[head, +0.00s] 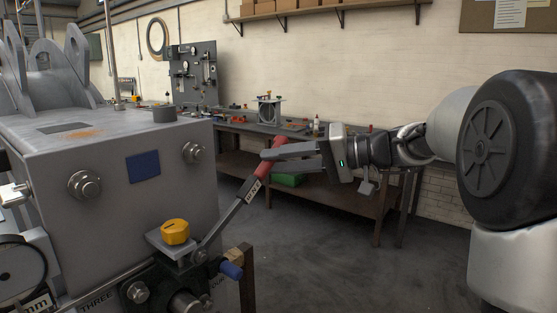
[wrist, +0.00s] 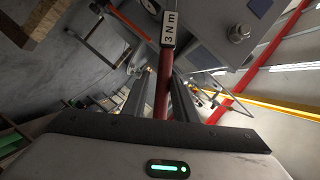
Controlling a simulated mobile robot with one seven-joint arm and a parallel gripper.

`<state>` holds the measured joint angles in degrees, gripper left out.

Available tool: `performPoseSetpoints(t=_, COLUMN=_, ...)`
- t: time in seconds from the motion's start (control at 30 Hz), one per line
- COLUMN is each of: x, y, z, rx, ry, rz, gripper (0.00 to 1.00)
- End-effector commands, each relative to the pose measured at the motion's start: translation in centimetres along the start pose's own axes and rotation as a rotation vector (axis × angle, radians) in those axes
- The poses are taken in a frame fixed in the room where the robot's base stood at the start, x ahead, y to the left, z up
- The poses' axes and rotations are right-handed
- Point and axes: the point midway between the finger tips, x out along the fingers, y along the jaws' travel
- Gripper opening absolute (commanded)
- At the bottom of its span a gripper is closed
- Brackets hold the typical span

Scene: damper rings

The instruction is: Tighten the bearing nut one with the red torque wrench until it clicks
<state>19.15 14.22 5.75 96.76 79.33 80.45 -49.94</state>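The red torque wrench has a red handle (head: 262,168), a grey shaft and a white label; in the wrist view its handle (wrist: 163,88) runs between the fingers and the label reads "3 N m". My gripper (head: 270,156) is shut on the handle, with the wrench slanting down to the left. Its lower end (head: 200,255) is at a fitting on the grey machine (head: 120,190), beside the yellow cap (head: 175,232). Whether it sits on a nut is too small to tell. A hex nut (head: 137,292) shows near the word "THREE". No label for nut one is visible.
A blue-ended part (head: 232,270) juts out right of the wrench's lower end. A workbench (head: 340,190) with tools and a green box (head: 288,180) beneath stands behind my gripper. The floor (head: 310,255) between machine and bench is clear.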

Motion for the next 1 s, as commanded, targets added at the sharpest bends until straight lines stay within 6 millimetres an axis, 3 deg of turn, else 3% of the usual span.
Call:
performPoseSetpoints(t=0.8, x=0.0, y=1.6, z=0.1, rx=0.056, ry=0.0, rz=-0.02, gripper=0.23)
performPoseSetpoints(t=1.0, x=0.0, y=1.2, z=0.1, rx=0.039, ry=0.0, rz=-0.013, gripper=0.23)
